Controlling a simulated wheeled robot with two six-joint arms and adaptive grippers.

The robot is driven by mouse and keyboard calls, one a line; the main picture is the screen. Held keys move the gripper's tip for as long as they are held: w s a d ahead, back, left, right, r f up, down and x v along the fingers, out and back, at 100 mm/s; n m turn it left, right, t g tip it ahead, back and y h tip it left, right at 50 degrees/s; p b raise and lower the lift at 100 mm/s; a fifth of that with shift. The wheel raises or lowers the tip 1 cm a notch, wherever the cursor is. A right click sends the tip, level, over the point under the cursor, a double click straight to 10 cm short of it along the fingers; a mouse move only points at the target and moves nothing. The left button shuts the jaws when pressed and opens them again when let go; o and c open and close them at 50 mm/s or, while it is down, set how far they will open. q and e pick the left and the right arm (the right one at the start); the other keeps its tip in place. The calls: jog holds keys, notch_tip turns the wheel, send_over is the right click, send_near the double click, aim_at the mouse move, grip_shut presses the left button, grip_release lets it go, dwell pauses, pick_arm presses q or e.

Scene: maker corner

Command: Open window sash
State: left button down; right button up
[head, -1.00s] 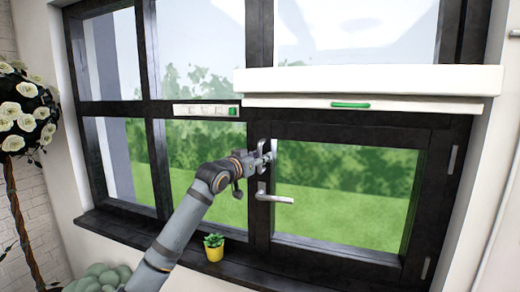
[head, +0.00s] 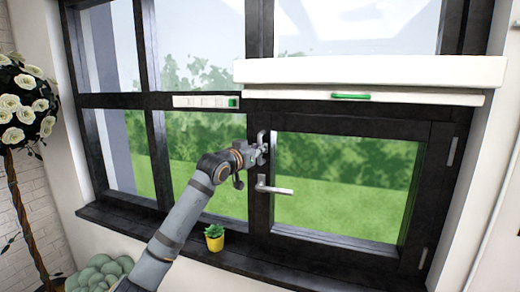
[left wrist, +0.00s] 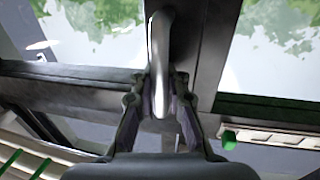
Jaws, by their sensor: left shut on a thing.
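The window sash (head: 345,128) is the dark-framed lower right pane, and it looks flush with its frame. A silver upper handle (head: 261,137) is on the dark post at its left edge. A second silver lever handle (head: 276,190) sits lower on the same post, its lever pointing right. My left gripper (head: 264,150) is at the upper handle. In the left wrist view, my left gripper (left wrist: 162,100) is shut on a silver handle lever (left wrist: 160,45), with fingers on both sides of it. The gripper partly hides the upper handle in the head view. My right gripper is not in view.
A white blind box (head: 370,75) juts out above the sash. A white strip (head: 205,101) is on the crossbar. A white rose tree (head: 25,105) stands at left.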

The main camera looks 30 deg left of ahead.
pick_arm(q)
jog(key=s+d+b, duration=0.3)
jog(key=s+b, duration=0.4)
jog(key=s, duration=0.1)
jog(key=shift+s+d+b, duration=0.3)
jog(key=shift+d+b, duration=0.05)
